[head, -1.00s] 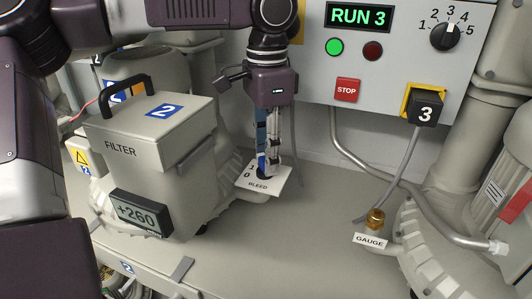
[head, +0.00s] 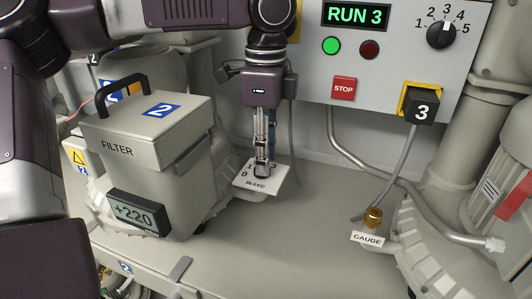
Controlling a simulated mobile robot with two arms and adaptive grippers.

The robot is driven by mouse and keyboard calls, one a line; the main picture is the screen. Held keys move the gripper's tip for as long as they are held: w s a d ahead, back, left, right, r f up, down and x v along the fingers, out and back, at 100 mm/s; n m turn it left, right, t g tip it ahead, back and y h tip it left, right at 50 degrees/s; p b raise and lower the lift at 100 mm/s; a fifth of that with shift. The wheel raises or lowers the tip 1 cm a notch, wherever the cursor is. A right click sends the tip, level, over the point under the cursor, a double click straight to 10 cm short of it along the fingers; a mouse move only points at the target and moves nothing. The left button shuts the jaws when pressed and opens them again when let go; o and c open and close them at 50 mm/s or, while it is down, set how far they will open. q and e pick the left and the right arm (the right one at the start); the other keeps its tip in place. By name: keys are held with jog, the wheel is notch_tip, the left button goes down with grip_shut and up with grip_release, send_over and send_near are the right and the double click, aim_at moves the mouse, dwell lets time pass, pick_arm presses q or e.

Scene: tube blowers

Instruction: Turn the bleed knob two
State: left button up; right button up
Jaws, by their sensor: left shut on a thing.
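The bleed knob is mostly hidden under my left gripper's fingertips, so I cannot read its setting. Its white plate (head: 259,184), marked BLEED with numbers along its edge, sits beside the filter box. My left gripper (head: 263,170) points straight down over the plate and is shut on the knob. The filter box (head: 118,150) is grey with a black handle and a blue "2" label. Its display (head: 136,213) reads +220. My right gripper is not in view.
The control panel (head: 394,60) behind shows RUN 3, a lit green lamp (head: 331,45), a red STOP button (head: 344,88) and a selector dial (head: 441,34). A brass fitting (head: 373,217) labelled GAUGE stands at right. The bench between is clear.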

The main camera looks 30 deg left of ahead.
pick_arm(q)
jog(key=shift+r, duration=0.1)
jog(key=o, duration=1.2)
jog(key=shift+a, duration=0.1)
jog(key=shift+c, duration=0.2)
notch_tip(320, 180, up, 12)
